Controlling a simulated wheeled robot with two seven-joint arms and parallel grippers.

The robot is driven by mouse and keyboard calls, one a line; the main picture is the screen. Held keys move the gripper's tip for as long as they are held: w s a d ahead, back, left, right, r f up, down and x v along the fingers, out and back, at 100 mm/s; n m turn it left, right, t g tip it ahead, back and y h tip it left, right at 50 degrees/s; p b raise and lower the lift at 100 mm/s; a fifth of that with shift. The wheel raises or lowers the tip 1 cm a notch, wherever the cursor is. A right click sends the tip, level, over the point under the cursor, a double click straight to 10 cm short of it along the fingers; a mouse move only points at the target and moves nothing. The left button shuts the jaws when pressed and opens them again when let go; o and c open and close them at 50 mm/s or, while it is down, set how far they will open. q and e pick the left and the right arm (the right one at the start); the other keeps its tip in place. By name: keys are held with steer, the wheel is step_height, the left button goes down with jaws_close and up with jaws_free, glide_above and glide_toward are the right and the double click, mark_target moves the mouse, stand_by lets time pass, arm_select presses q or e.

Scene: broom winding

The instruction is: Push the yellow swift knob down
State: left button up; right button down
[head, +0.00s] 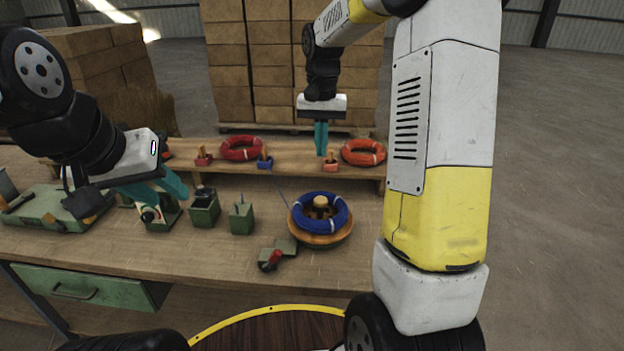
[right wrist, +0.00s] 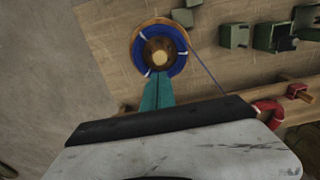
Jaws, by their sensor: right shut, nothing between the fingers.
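The swift (head: 345,231) is a round wooden disc on the bench holding a blue wire coil (head: 303,218). Its pale yellowish knob (head: 321,202) stands up in the middle; the knob also shows in the right wrist view (right wrist: 160,58), inside the coil. My right gripper (head: 321,153) is shut and empty, pointing down above and behind the swift in the head view. In the right wrist view its teal fingertips (right wrist: 158,76) appear just below the knob; I cannot tell the height gap.
A raised shelf (head: 290,153) at the back holds a red coil (head: 241,148) and an orange coil (head: 363,152). Green boxes (head: 242,218) stand left of the swift. A red-handled device (head: 271,260) sits in front. A blue wire runs from the coil towards the shelf.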

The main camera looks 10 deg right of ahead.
mark_target(320, 200)
stand_by(0.3)
step_height(320, 200, down, 14)
steer(key=shift+f, duration=0.1)
stand_by(0.4)
steer(key=shift+f, duration=1.3)
step_height(320, 200, up, 14)
steer(key=shift+r, duration=0.2)
